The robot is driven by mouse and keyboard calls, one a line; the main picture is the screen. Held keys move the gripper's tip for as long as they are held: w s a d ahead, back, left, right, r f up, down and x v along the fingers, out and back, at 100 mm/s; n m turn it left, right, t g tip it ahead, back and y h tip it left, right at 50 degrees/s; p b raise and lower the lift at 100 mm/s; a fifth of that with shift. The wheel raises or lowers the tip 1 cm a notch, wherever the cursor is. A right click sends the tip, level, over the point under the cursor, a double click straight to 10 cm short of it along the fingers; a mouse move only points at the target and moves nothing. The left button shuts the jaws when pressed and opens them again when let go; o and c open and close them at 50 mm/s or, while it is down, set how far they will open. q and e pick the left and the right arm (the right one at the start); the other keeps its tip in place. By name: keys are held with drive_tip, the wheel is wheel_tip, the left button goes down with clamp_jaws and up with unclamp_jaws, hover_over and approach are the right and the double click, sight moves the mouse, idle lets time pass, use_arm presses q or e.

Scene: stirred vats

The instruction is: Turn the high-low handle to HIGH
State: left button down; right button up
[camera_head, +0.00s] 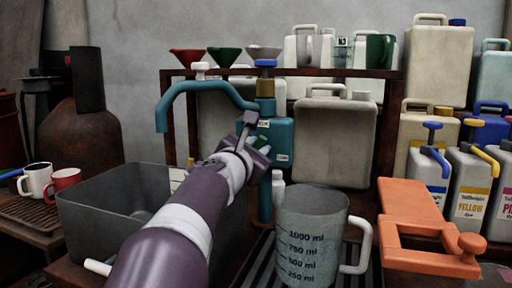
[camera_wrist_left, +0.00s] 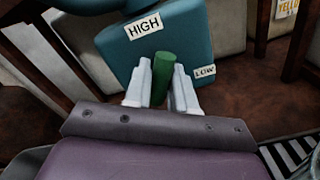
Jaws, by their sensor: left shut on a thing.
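The teal pump body (camera_head: 284,133) stands at the middle of the head view, with a curved teal spout to its left. In the left wrist view its face (camera_wrist_left: 178,38) carries a HIGH label (camera_wrist_left: 144,26) at upper left and a LOW label (camera_wrist_left: 204,72) at lower right. The green high-low handle (camera_wrist_left: 162,68) shows between the two labels, not clearly at either one. My left gripper (camera_wrist_left: 162,92) is shut on the green handle, one pale finger on each side. In the head view my left gripper (camera_head: 258,146) partly hides the handle. My right gripper is not in view.
A grey bin (camera_head: 105,205) stands below the spout. A clear measuring jug (camera_head: 312,230) stands right of my left arm, with an orange clamp-like piece (camera_head: 415,215) further right. Canisters and a rusty rack (camera_head: 388,135) crowd the back.

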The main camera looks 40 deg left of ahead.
use_arm(q)
drive_tip(key=n+p, duration=0.1)
drive_tip(key=n, duration=0.3)
drive_tip(key=shift+n, duration=0.3)
drive_tip(key=shift+n+p, duration=0.35)
drive_tip(key=shift+n, duration=1.45)
drive_tip(key=c, duration=0.9)
unclamp_jaws()
drive_tip(key=shift+c, duration=0.2)
